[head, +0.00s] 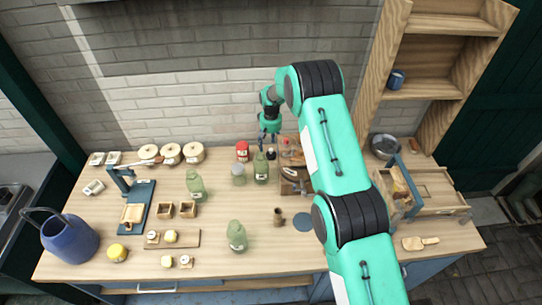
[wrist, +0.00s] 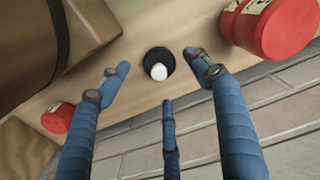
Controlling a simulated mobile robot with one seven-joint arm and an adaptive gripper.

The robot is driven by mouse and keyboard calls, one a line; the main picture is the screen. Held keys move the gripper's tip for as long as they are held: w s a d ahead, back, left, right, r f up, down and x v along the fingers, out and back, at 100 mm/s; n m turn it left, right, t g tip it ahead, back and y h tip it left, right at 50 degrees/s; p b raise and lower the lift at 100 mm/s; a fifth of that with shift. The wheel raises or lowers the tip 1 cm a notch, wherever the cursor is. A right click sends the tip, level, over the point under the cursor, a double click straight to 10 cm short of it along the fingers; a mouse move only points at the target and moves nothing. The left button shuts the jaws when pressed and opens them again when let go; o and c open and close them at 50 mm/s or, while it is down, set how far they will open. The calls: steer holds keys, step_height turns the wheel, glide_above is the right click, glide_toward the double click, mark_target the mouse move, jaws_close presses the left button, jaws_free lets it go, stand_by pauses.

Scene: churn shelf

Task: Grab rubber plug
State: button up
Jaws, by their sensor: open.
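A small round black piece with a white centre (wrist: 158,58), which looks like the rubber plug, stands on the wooden surface near the middle of the wrist view. In the head view a small dark thing (head: 271,154) below my gripper (head: 269,138) may be the same piece. My gripper's blue fingers (wrist: 160,84) are open and empty. In the wrist view their tips lie to the left, right and below the black piece, with a gap around it. I cannot tell the exact height above it.
A red jar (wrist: 275,25) stands close on the right in the wrist view, and a smaller red item (wrist: 58,117) lies at the lower left. A brown block (wrist: 110,40) is at the upper left. Green bottles (head: 261,168) stand close by in the head view. The brick wall (head: 180,105) is behind.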

mark_target(271, 149)
steer(key=shift+f, duration=0.15)
steer(key=shift+f+p, duration=0.4)
steer(key=shift+f, duration=2.05)
steer(key=shift+c, duration=0.3)
steer(key=c, duration=1.2)
